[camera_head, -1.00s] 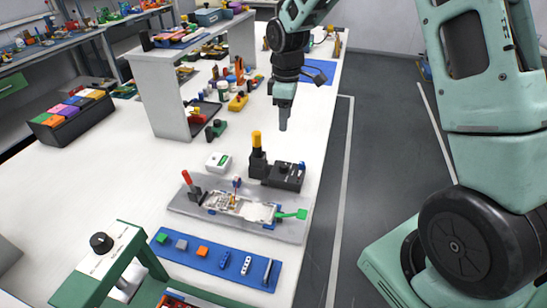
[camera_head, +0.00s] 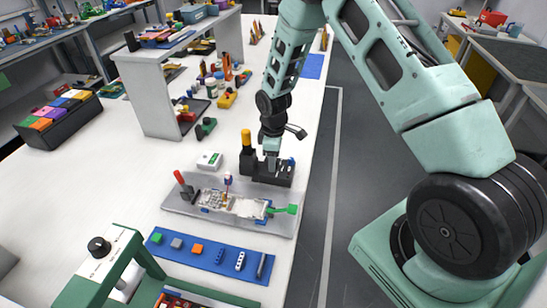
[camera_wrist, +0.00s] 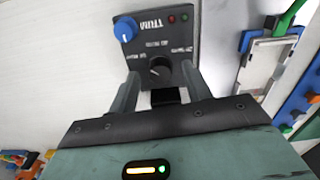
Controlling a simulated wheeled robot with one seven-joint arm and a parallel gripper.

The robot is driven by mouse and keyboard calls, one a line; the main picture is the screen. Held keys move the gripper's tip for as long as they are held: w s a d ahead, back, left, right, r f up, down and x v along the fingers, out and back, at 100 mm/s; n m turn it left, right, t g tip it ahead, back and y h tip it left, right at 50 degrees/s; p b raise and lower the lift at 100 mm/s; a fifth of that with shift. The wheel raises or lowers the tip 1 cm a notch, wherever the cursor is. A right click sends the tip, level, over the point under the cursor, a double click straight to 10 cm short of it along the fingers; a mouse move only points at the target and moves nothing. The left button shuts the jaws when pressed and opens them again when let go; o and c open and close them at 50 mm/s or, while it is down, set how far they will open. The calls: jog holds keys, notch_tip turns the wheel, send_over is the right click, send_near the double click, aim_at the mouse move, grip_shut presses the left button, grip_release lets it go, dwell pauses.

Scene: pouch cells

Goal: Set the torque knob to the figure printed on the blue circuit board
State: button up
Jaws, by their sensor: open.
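A dark control box (camera_head: 284,175) stands on the white bench behind the fixture plate. In the wrist view the box (camera_wrist: 188,45) carries a blue knob (camera_wrist: 126,29) beside the word TRIM and a black knob (camera_wrist: 160,68) with a white pointer mark. Small print near the black knob is too blurred to read. My gripper (camera_wrist: 161,76) is open, with its fingers on either side of the black knob; contact cannot be told. In the head view my gripper (camera_head: 271,157) is over the box. I cannot make out a blue circuit board or its figure.
A grey fixture plate (camera_head: 180,204) with a red-handled and a green-handled clamp lies in front of the box. A blue mat (camera_head: 170,250) with small parts lies nearer. A yellow-topped tool (camera_head: 246,138) stands close left of my gripper. A white device (camera_head: 209,161) lies left.

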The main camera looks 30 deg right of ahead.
jog(key=shift+f, duration=0.4)
jog(key=c, duration=1)
jog(key=m+b, duration=0.2)
jog(key=m, duration=0.2)
jog(key=shift+m, duration=0.3)
jog(key=shift+m+b, duration=0.55)
jog(key=shift+m, duration=2.05)
